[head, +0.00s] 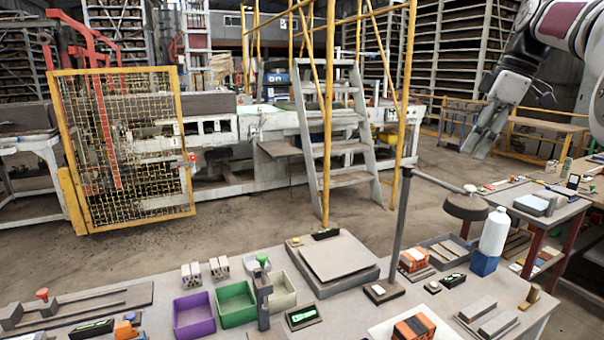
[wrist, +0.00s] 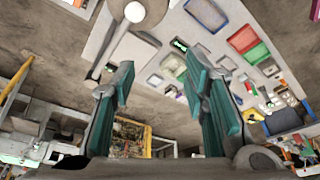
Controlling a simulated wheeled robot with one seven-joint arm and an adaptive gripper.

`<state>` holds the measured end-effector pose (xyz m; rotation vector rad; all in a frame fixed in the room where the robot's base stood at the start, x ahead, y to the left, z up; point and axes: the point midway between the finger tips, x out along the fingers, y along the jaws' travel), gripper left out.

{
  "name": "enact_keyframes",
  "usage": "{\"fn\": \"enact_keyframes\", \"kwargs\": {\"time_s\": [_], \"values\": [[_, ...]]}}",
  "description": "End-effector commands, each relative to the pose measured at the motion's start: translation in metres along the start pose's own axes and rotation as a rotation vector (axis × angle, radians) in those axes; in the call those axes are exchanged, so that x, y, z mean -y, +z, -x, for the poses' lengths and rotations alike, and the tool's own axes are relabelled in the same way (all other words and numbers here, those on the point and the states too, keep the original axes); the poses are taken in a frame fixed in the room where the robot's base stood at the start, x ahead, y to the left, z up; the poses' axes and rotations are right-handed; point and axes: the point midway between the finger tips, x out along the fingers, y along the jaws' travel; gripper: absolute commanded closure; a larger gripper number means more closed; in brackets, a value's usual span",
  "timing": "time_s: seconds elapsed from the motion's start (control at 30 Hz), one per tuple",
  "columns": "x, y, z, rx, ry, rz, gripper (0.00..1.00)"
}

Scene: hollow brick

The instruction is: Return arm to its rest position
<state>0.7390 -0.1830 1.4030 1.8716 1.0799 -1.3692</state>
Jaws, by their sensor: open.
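My gripper (head: 482,140) hangs from my arm at the upper right of the head view, pointing down and slightly left. It is high above the benches and apart from everything. In the wrist view the two teal-padded fingers of my gripper (wrist: 160,72) stand apart. Nothing is between them but the distant scene. One orange hollow brick (head: 413,260) lies on the front bench near the lamp. Another orange hollow brick (head: 414,328) lies on a white sheet at the bottom edge.
The front bench holds a purple bin (head: 194,316), a green bin (head: 235,303), a grey platform (head: 335,262), a lamp (head: 465,207) and a white bottle (head: 495,232). A side table (head: 550,215) stands at right. Yellow-railed steps (head: 340,140) stand behind. Open floor lies between.

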Motion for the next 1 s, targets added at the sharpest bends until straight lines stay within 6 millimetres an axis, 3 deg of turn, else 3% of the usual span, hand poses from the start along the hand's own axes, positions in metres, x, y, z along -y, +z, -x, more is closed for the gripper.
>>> {"fn": "enact_keyframes", "kwargs": {"time_s": [0.03, 0.2, 0.47, 0.67, 0.8, 1.0], "values": [[0.019, -0.015, 0.003, 0.021, 0.017, -0.033, 0.59], [0.073, -0.043, 0.003, 0.070, 0.089, -0.189, 0.59], [0.165, -0.053, -0.010, 0.085, 0.219, -0.422, 0.59], [0.235, -0.037, -0.032, 0.043, 0.312, -0.596, 0.59], [0.281, -0.016, -0.055, -0.010, 0.366, -0.713, 0.59], [0.333, 0.018, -0.094, -0.102, 0.408, -0.859, 0.59]]}}
